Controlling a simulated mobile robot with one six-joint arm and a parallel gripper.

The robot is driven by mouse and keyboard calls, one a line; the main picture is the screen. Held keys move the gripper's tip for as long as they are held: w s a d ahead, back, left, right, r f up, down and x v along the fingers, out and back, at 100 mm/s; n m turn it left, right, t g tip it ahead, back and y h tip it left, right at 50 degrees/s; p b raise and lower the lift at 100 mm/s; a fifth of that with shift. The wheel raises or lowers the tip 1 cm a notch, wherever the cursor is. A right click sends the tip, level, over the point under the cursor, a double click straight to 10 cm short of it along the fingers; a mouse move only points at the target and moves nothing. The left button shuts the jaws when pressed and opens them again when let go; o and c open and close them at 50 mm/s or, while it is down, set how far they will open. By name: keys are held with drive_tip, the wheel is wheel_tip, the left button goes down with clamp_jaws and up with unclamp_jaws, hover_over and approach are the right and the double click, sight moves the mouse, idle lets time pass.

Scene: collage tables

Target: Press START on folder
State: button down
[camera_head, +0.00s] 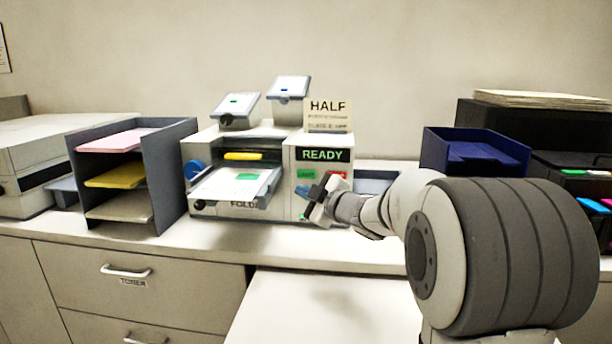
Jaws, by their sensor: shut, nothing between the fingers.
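The folder (225,208) is a pale machine in the middle of the counter, with "FOLD" lettering low on its front. Its right panel has a display (322,155) reading "READY". My gripper (304,191) is shut and empty, right in front of this panel and just below the green button. I cannot tell whether its tips touch the panel. Any START label is too small to read.
A sign (328,115) reading "HALF" stands on the folder. A grey paper sorter (172,175) stands to its left. A blue tray (475,150) and a dark machine with coloured parts (572,172) are at right. The counter front between sorter and folder is clear.

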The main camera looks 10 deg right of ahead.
drive_tip(key=p, duration=0.3)
approach(298, 176)
drive_tip(key=x, duration=0.4)
drive_tip(key=shift+w+a, duration=0.1)
drive_tip(key=shift+a, duration=0.3)
drive_tip(key=shift+w+d, duration=0.1)
idle(1.3)
drive_tip(key=shift+w+d, duration=0.1)
drive_tip(key=shift+w, duration=0.2)
